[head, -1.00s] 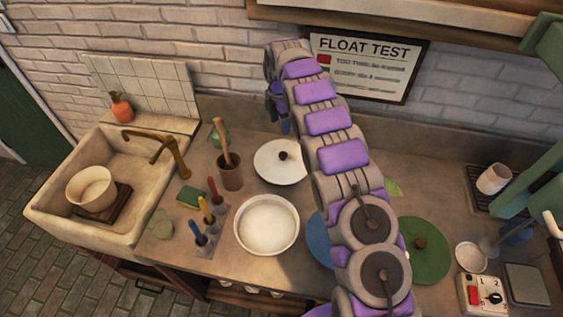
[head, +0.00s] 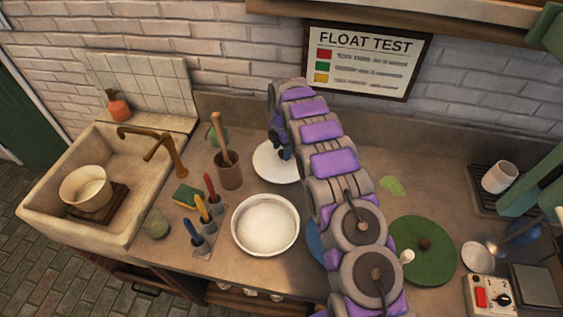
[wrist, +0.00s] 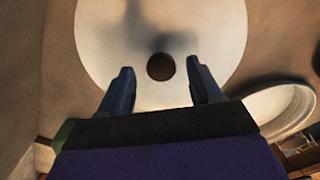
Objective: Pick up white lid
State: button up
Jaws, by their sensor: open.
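The white lid (head: 272,168) lies flat on the counter, behind the white round dish. In the head view my arm hides its right part and its knob. In the wrist view the lid (wrist: 205,30) is a white disc with a dark round knob (wrist: 160,66) at its middle. My gripper (wrist: 158,82) is open and empty, with one finger on each side of the knob's line and the knob just beyond the fingertips. In the head view my gripper (head: 281,155) is over the lid, partly hidden by my arm.
The white round dish (head: 265,224) stands in front of the lid. A brown pot with a wooden tool (head: 228,172) stands to its left. A green lid (head: 424,250) lies at right, and a blue one (head: 314,240) is partly hidden by my arm. The sink (head: 60,215) is at far left.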

jog(key=shift+d+f, duration=0.15)
jog(key=shift+f, duration=0.4)
jog(key=shift+r, duration=0.1)
jog(key=shift+c, duration=0.3)
grip_shut()
